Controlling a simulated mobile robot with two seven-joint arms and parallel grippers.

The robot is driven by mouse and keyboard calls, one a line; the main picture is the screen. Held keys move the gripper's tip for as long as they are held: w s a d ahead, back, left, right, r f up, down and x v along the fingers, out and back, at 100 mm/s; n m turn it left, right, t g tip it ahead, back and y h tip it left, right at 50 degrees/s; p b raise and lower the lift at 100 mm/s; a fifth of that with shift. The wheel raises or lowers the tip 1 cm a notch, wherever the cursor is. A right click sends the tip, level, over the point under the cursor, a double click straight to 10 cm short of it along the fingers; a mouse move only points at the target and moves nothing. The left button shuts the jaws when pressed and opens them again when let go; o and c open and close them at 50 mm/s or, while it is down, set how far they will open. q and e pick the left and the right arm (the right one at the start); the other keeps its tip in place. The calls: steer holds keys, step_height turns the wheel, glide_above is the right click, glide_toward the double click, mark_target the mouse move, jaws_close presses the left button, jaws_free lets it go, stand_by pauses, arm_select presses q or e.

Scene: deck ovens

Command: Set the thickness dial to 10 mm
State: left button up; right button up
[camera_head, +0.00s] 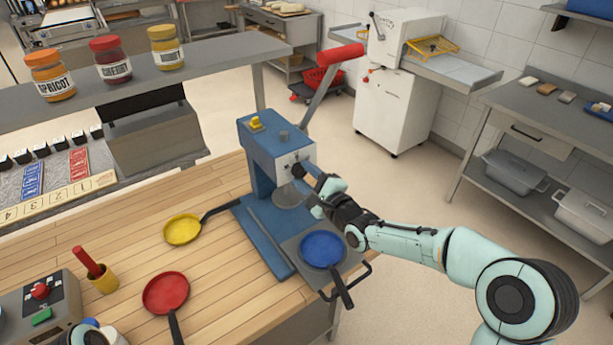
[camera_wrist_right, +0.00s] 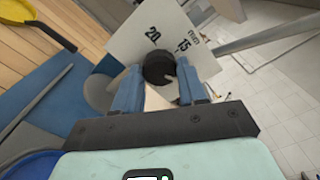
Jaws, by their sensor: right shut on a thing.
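The thickness dial (camera_wrist_right: 158,68) is a round black knob on a pale plate (camera_wrist_right: 135,45) printed with 20, 15 and smaller lettering, in the right wrist view. A small pale mark shows on the knob's edge; I cannot read its exact setting. The plate is on the front of a blue machine (camera_head: 262,150) in the head view. My right gripper (camera_wrist_right: 160,88) is shut on the knob, one blue finger on each side. In the head view the right gripper (camera_head: 308,174) reaches the machine's front from the right, hiding most of the dial. I cannot make out my left gripper.
A blue pan (camera_head: 322,249) sits on the machine's plate below my right forearm. A yellow pan (camera_head: 182,230) and a red pan (camera_head: 166,292) lie on the wooden table (camera_head: 225,270). A red-handled lever (camera_head: 340,57) rises behind the machine. Jars (camera_head: 110,60) stand on the shelf.

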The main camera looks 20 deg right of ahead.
steer(key=o, duration=1.1)
steer(key=shift+w, duration=0.1)
steer(key=shift+c, duration=0.2)
steer(key=shift+s+d, duration=0.1)
steer(key=shift+s, duration=0.2)
arm_select(q)
steer(key=shift+s+f+b, duration=0.8)
steer(key=shift+s+f, duration=0.05)
steer(key=shift+f, duration=0.25)
arm_select(e)
steer(key=v, duration=1.2)
steer(key=shift+s, duration=0.4)
arm_select(q)
steer(key=shift+s, duration=0.1)
arm_select(e)
steer(key=shift+d, duration=0.1)
